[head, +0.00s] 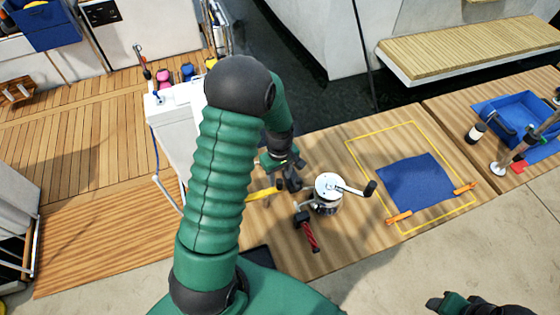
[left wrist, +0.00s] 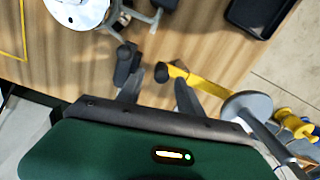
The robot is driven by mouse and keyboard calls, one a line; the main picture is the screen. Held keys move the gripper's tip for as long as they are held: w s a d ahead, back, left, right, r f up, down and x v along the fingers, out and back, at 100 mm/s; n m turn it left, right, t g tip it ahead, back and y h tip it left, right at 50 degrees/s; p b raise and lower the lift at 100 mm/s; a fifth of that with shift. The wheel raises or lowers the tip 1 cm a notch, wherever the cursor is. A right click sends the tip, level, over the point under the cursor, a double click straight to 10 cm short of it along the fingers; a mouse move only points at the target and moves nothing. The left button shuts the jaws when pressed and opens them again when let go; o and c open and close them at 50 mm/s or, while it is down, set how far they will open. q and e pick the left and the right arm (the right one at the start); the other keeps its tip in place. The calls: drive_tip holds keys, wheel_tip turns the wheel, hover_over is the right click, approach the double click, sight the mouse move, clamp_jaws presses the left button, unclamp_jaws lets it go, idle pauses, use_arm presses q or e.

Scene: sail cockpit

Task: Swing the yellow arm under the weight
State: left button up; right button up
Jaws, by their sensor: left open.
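The yellow arm (head: 262,193) lies low over the wooden bench, left of a winch. In the left wrist view it is a yellow bar (left wrist: 205,84) with a dark spot near its end. My left gripper (head: 290,180) is open and low over the bench. In the left wrist view its fingers (left wrist: 145,69) are apart, with the bar's end close beside the right fingertip; I cannot tell whether they touch. A grey rounded piece (left wrist: 248,105) beside the bar may be the weight; I cannot be sure. My right gripper (head: 447,302) shows at the bottom right edge, its jaw unclear.
A silver winch (head: 328,192) with a crank handle stands close right of my left gripper. A red-handled tool (head: 309,234) lies in front of it. A blue cloth (head: 417,181) lies inside a yellow outline. A blue tray (head: 515,112) stands farther right.

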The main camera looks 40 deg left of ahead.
use_arm(q)
wheel_tip(320, 180, up, 13)
drive_tip(key=shift+b, duration=0.45)
drive_tip(key=shift+d+f, duration=0.1)
